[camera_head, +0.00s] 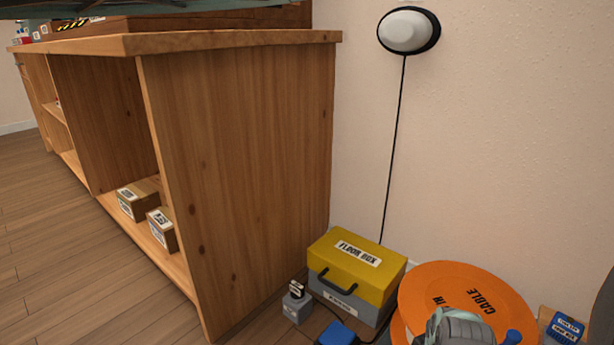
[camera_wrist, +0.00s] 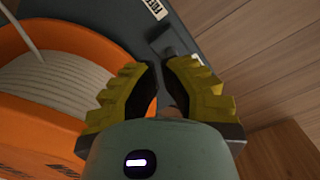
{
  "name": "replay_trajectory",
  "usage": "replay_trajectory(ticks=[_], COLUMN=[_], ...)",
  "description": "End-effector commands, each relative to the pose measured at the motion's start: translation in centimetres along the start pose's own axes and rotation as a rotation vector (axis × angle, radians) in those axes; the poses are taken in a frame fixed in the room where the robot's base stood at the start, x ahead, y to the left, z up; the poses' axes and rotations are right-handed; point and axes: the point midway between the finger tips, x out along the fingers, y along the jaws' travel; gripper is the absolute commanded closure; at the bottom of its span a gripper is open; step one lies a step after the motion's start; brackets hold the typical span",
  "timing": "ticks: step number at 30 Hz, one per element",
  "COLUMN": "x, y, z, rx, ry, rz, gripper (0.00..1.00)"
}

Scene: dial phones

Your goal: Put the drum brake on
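The orange cable drum (camera_head: 470,284) stands at the lower right in the head view, lettered "CABLE" and partly cut off. In the wrist view its orange rim (camera_wrist: 42,120) and pale wound cable (camera_wrist: 65,88) fill the left. A dark grey plate (camera_wrist: 196,52) beside the drum carries a white label (camera_wrist: 157,8) that seems to read "FREE". A grey lever-like piece (camera_wrist: 176,42) lies on the plate just beyond my fingertips. My gripper (camera_wrist: 160,72) has its yellow-backed fingers close together over the plate. Whether they hold anything is unclear; the wrist hides part of the area.
A yellow and grey floor box (camera_head: 357,268) stands left of the drum, with a small grey box (camera_head: 297,306) and a blue item (camera_head: 338,333) near it. A wooden bench (camera_head: 240,150) stands left. A small blue box (camera_head: 566,328) is at the right. Open floor lies left.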

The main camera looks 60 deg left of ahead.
Motion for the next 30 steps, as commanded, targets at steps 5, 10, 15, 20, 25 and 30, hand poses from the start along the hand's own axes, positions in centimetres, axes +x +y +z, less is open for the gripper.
replay_trajectory(ticks=[5,10,15,20,25,30], x=[-1.9,-3.5,-5.0,-6.5,-6.9,-6.8], y=[0.2,0.3,0.5,0.7,0.8,0.8], z=[0.3,0.7,1.0,1.3,1.4,1.4], rx=[0.002,0.003,0.004,0.004,0.003,0.003], ry=[-0.001,-0.001,-0.002,-0.002,-0.001,-0.001], rz=[-0.001,-0.002,-0.002,-0.003,-0.003,-0.002], gripper=[1.0,1.0,1.0,1.0,1.0,1.0])
